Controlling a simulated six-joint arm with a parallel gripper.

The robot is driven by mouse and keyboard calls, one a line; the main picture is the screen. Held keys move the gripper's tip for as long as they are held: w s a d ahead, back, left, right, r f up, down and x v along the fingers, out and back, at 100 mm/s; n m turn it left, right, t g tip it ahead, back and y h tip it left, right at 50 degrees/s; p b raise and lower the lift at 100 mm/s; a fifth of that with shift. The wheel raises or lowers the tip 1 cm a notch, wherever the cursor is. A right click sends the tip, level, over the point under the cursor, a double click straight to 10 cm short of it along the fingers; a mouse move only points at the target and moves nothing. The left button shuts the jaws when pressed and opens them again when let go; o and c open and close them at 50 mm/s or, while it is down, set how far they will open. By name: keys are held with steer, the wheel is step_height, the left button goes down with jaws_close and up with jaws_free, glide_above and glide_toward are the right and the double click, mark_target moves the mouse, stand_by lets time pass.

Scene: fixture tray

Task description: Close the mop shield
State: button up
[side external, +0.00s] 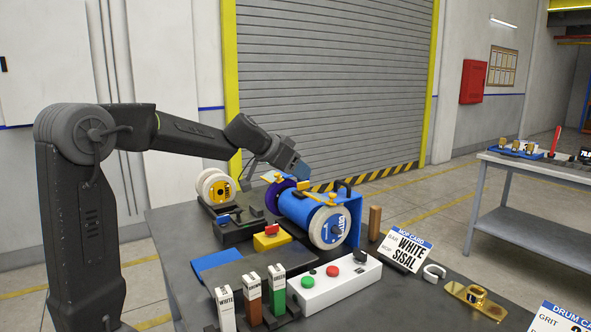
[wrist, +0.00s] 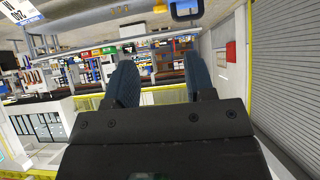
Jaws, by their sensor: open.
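The grinding machine's blue cylindrical body (side external: 297,208) lies on the dark bench in the side external view, with a white mop wheel (side external: 330,228) on its near end. A blue upright panel with a black handle (side external: 346,192) stands behind that wheel; it looks like the mop shield, but I cannot tell its exact position. Yellow tabs sit along the top of the machine. My gripper (side external: 301,172) is above the machine's far end, apart from the handle. In the wrist view my gripper (wrist: 160,82) has its two blue fingers spread, with nothing between them.
A white control box (side external: 330,284) with green and red buttons stands in front of the machine. Labelled blocks (side external: 252,295) and a mop card (side external: 405,250) are on the bench. A wooden peg (side external: 375,223) stands right of the machine. A second wheel (side external: 213,188) sits behind left.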

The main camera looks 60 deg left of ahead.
mark_target(332, 194)
steer(key=w+r+g, duration=0.4)
steer(key=w+g, duration=0.2)
steer(key=x, duration=1.3)
steer(key=shift+w, duration=0.4)
steer(key=c, duration=0.9)
